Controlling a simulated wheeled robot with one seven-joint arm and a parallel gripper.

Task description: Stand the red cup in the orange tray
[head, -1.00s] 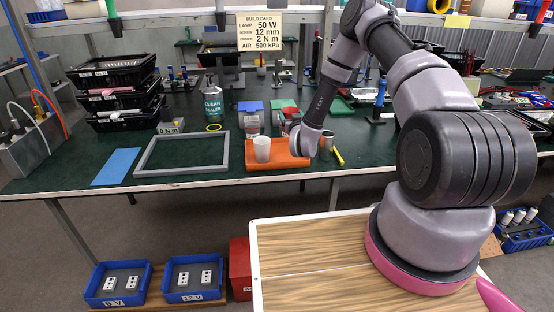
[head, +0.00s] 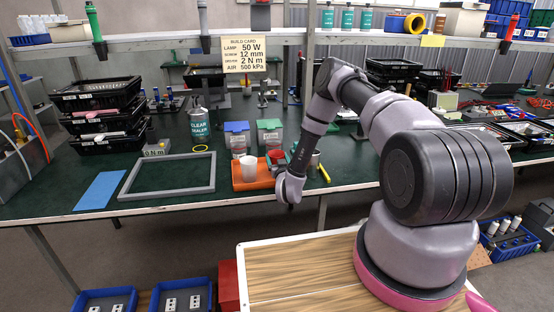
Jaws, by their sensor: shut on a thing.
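The orange tray (head: 240,184) lies near the front edge of the green bench in the head view. A white cup (head: 248,165) stands in it. My gripper (head: 279,164) is at the tray's right end, mostly hidden behind my wrist. It is shut on the red cup (head: 275,155), of which only a small upper part shows. The cup appears upright over or beside the tray's right end. I cannot tell whether its base touches anything.
A metal cup (head: 315,159) and a yellow marker (head: 324,173) are right of my wrist. A grey frame (head: 170,195) lies to the left.

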